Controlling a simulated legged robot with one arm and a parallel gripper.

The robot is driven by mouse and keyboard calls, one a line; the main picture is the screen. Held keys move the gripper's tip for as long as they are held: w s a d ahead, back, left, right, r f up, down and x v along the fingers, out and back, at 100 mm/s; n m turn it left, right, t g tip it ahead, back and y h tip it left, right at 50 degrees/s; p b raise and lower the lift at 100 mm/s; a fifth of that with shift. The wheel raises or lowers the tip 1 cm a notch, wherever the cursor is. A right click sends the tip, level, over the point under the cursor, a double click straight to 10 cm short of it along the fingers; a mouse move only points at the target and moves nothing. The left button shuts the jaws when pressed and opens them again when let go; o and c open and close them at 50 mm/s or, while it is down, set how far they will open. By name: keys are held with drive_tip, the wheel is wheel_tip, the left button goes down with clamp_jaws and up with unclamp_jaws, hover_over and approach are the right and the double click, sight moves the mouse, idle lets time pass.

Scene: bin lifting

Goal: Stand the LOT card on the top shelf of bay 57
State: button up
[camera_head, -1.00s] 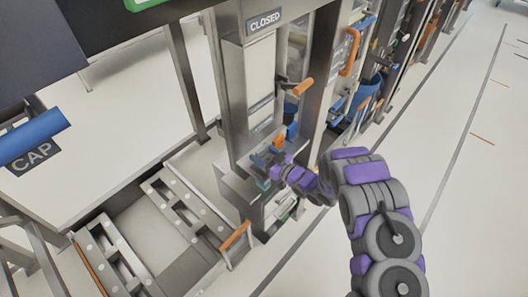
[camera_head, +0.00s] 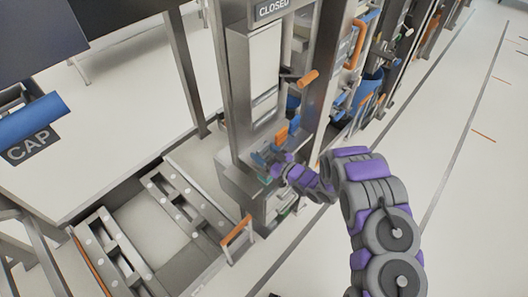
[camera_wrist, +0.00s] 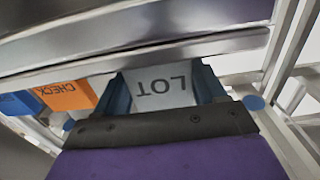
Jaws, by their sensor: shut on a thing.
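The LOT card (camera_wrist: 160,86) is a pale grey card with dark lettering, upside down in the wrist view. My gripper (camera_wrist: 163,92) is shut on it, with a dark blue finger at each side. In the head view my gripper (camera_head: 272,163) is small, low at the front of a grey metal bay (camera_head: 262,75). The card cannot be made out clearly there. A metal shelf edge (camera_wrist: 150,55) runs across the wrist view, just beyond the card; I cannot tell whether they touch. No bay number 57 is readable.
An orange CHECK card (camera_wrist: 66,95) and a blue piece (camera_wrist: 20,103) are left of my gripper in the wrist view. A CLOSED sign (camera_head: 272,8) and an orange handle (camera_head: 308,77) are on the bay. Open floor (camera_head: 470,210) lies right.

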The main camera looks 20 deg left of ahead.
drive_tip(key=shift+d+f, duration=0.25)
drive_tip(key=shift+d, duration=0.1)
drive_tip(key=o, duration=1.3)
drive_tip(key=shift+a+f, duration=0.1)
drive_tip(key=shift+a, duration=0.1)
drive_tip(key=shift+c, duration=0.2)
drive_tip(key=p+v, duration=0.1)
drive_tip(key=v, duration=1.6)
drive_tip(key=shift+d+p, duration=0.2)
drive_tip(key=shift+p, duration=0.15)
drive_tip(key=shift+f, duration=0.1)
